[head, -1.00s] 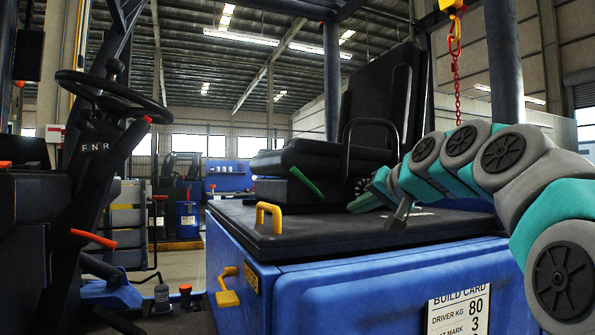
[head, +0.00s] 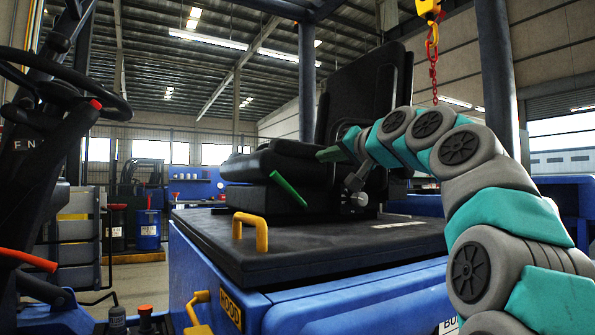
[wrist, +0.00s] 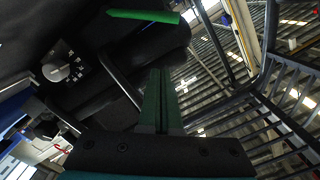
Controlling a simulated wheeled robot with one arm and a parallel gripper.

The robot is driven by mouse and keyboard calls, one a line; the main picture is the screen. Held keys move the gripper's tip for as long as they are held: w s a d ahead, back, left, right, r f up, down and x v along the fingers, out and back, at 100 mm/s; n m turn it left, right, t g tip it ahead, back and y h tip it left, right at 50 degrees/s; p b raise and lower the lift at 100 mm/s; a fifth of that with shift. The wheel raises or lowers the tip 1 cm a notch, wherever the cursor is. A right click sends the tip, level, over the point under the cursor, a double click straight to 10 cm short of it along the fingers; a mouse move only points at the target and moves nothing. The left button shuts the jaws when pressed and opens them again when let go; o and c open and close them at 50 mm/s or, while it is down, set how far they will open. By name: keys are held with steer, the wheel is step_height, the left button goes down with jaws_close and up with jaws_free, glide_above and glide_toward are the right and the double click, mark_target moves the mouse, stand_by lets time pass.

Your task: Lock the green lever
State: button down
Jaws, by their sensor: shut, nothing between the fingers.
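The green lever (head: 288,188) sticks out at the side of the black seat (head: 266,168), its free end up and to the left. It also shows in the wrist view (wrist: 145,16), along the top edge. My gripper (head: 322,155) is shut and empty, with its fingers pointing left at about seat-cushion height. In the head view it is above and right of the lever, apart from it. In the wrist view the fingers (wrist: 158,72) are together, with a visible gap to the lever. The lever's pivot is hard to make out.
A round dial (head: 359,199) sits on the seat's side below my gripper. A yellow handle (head: 249,231) stands on the black hood lid (head: 330,258). A yellow latch (head: 199,312) is on the blue side. A hook with red chain (head: 432,62) hangs at upper right.

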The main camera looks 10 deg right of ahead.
steer(key=shift+w, duration=0.15)
steer(key=p, duration=0.2)
glide_above(288, 191)
steer(key=s+d, duration=0.2)
steer(key=d, duration=0.1)
steer(key=shift+s+d+f, duration=0.1)
steer(key=shift+s+f, duration=0.05)
steer(key=shift+f, duration=0.05)
steer(key=shift+a+f+b, duration=0.6)
steer(key=shift+a+f, duration=0.75)
steer(key=shift+f, duration=0.15)
steer(key=a+f+n+b, duration=0.1)
steer(key=b, duration=0.1)
steer(key=a+f+n+b, duration=0.1)
steer(key=f+n+b, duration=0.1)
steer(key=b, duration=0.1)
steer(key=s+a+f+n+b, duration=0.1)
steer(key=n+b, duration=0.1)
steer(key=shift+f, duration=0.2)
steer(key=shift+a, duration=0.1)
steer(key=shift+r, duration=0.15)
